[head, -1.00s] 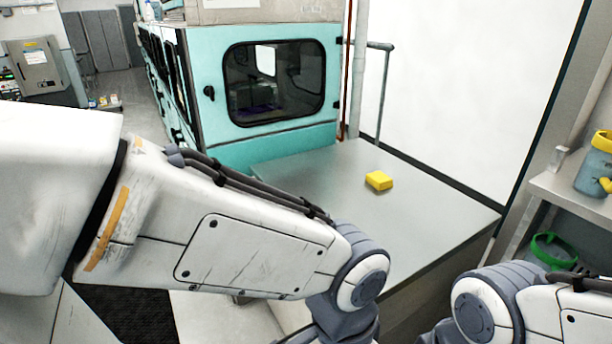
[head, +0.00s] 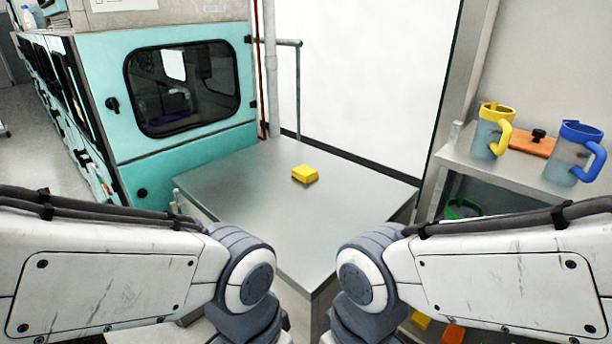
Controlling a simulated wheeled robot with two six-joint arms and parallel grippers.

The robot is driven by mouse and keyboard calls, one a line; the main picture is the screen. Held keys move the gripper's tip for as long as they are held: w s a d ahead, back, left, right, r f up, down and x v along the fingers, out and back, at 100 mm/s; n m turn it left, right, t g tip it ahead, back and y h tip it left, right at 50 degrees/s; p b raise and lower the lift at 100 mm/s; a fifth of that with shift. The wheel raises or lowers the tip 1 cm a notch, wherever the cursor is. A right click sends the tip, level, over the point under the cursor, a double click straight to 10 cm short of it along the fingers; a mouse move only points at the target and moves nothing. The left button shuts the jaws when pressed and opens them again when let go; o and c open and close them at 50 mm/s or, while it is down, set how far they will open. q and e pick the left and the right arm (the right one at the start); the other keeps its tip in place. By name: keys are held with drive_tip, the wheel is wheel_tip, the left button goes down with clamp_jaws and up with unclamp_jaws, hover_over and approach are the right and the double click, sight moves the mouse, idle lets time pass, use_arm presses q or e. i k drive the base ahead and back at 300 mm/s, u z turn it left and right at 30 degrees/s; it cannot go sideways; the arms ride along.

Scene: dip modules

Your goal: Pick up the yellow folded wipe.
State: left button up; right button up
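The yellow folded wipe (head: 305,174) lies on the grey metal table (head: 262,215), a little right of the table's middle and toward its far side. Nothing touches it. Both my arms reach in from the sides at the bottom of the view, with their wrist joints bent down near the table's front. Both grippers are below the bottom edge of the picture and cannot be seen.
A teal cabinet (head: 185,150) with a dark window stands behind the table at left. A pole with a rail (head: 298,90) rises behind it. On a right shelf (head: 500,172) stand a yellow-rimmed jug (head: 488,140) and a blue jug (head: 570,160), with an orange item (head: 533,146) between them.

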sight(306, 174)
drive_tip(key=u, duration=1.65)
drive_tip(key=i, duration=2.7)
drive_tip(key=z, duration=3.05)
drive_tip(key=i, duration=0.5)
drive_tip(key=z, duration=0.05)
